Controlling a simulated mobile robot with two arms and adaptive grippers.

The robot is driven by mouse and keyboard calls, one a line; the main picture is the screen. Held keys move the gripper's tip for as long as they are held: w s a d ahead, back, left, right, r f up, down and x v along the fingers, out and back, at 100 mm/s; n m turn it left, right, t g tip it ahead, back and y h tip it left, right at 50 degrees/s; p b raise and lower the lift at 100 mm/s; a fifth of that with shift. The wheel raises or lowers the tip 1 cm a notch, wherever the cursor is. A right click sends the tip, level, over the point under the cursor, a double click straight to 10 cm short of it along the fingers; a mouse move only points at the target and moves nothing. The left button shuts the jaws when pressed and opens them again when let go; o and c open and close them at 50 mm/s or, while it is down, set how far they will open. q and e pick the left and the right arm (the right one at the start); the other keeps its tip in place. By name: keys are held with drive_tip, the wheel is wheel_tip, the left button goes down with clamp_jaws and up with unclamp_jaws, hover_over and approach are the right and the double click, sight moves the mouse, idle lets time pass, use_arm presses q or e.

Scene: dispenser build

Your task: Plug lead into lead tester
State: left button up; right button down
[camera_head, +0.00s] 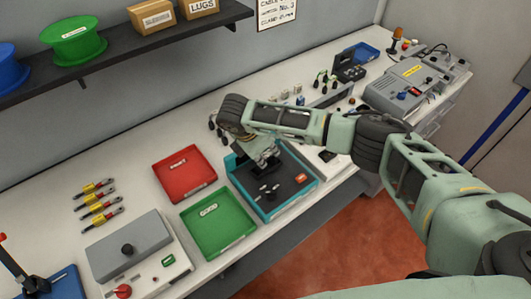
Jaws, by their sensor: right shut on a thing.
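My right gripper (266,163) reaches in from the right and points down over a teal tray (236,178) with a dark inside. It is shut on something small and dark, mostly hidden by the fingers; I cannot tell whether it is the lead. Small dark pieces and an orange-red piece lie in the tray below. I cannot tell for sure which device is the lead tester. A grey device with a yellow label (387,92) stands at the far right of the bench. A grey-topped unit with a black knob (128,232) stands at the front left. My left gripper is out of view.
A red tray (178,192) and a green tray (213,240) lie left of the teal tray. A shelf (120,55) with spools and boxes runs above. Small parts crowd the bench behind my arm.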

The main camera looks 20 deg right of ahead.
drive_tip(key=c, duration=1.7)
unclamp_jaws()
drive_tip(key=shift+c, duration=0.2)
drive_tip(key=shift+o, duration=0.3)
drive_tip(key=o, duration=0.3)
drive_tip(key=shift+o, duration=0.2)
wheel_tip(320, 180, up, 3)
drive_tip(key=p, duration=0.3)
drive_tip(key=shift+f, duration=0.1)
drive_tip(key=shift+r, duration=2.1)
